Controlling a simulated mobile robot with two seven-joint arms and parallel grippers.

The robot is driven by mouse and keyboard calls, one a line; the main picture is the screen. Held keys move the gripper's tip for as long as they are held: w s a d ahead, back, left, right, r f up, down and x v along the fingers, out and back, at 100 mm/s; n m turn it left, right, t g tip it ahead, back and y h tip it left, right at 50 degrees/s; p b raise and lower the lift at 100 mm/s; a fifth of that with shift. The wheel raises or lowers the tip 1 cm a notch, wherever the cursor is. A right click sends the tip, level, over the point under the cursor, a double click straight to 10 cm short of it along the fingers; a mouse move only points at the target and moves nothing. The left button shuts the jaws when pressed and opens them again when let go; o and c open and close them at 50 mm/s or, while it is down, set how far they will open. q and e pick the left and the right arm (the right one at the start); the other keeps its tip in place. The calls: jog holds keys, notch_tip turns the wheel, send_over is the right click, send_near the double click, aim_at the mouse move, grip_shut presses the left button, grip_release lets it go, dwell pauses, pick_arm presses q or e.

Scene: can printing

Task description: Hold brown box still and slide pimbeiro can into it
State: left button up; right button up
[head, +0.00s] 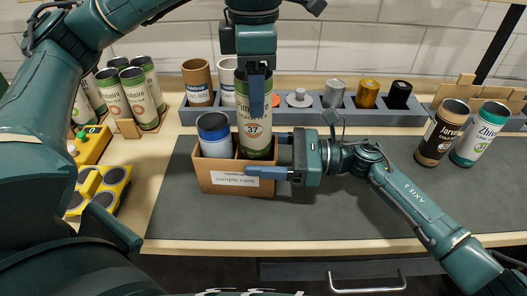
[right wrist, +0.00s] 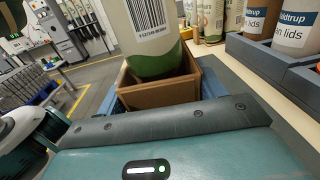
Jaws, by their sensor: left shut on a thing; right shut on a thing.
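The brown box (head: 218,181) with a white label stands on the dark mat. A can with a blue top (head: 214,135) stands in its left compartment. My left gripper (head: 257,95) is shut on the pimbeiro can (head: 258,146), green and white, held upright at the right compartment. The box front hides the can's lower end. In the right wrist view, the can's green base (right wrist: 155,65) is at the opening of the box (right wrist: 160,94); how deep it sits is unclear. My right gripper (head: 266,155) is shut on the box's right side, one finger along the front.
A grey rack (head: 340,117) with lid tins and coloured rolls runs behind the box. Several cans stand at the back left, near yellow devices (head: 105,188). A brown can (head: 442,133) and a teal can (head: 480,135) stand at right.

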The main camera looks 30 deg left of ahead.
pick_arm(q)
jog(key=shift+f, duration=2.4)
jog(key=o, duration=1.2)
jog(key=shift+o, duration=0.2)
notch_tip(320, 180, up, 12)
